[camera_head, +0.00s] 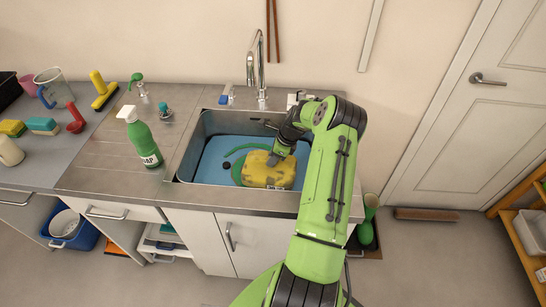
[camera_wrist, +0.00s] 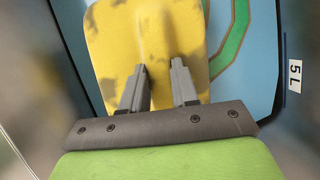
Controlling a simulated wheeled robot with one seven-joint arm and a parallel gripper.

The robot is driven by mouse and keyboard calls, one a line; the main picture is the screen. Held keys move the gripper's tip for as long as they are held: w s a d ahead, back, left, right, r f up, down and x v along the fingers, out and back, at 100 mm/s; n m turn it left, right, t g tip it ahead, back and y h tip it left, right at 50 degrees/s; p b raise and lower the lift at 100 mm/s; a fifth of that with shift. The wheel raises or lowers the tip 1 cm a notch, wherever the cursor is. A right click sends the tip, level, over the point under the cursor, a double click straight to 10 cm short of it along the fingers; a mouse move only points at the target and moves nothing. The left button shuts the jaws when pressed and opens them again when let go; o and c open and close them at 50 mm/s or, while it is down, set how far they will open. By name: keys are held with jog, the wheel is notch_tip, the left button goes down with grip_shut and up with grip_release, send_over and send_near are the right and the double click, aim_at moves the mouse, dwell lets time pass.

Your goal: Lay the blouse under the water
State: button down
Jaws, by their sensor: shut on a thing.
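The blouse, a yellow folded-looking piece with grey stains (camera_head: 270,172), is inside the sink (camera_head: 186,160), toward its front right. My gripper (camera_head: 273,158) reaches down into the sink and is shut on the blouse. In the wrist view, the blouse (camera_wrist: 110,35) fills the middle, with a raised ridge between the two fingers of my gripper (camera_wrist: 159,66). The blue water (camera_head: 210,160) lies around the blouse in the sink. I cannot tell how much of the blouse is below the surface.
The tap (camera_head: 261,70) rises behind the sink. A green soap bottle (camera_head: 143,140) stands on the left counter. A 5 L label (camera_wrist: 295,75) shows at the sink's side.

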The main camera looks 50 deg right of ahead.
jog(key=shift+f+b, duration=1.1)
jog(key=shift+f, duration=0.7)
dwell(0.5)
jog(key=c, duration=0.8)
grip_release()
jog(key=p+v, duration=0.2)
jog(key=v, duration=1.3)
jog(key=shift+s+d+r, duration=0.1)
jog(key=shift+s+r, duration=0.1)
jog(key=shift+r, duration=0.15)
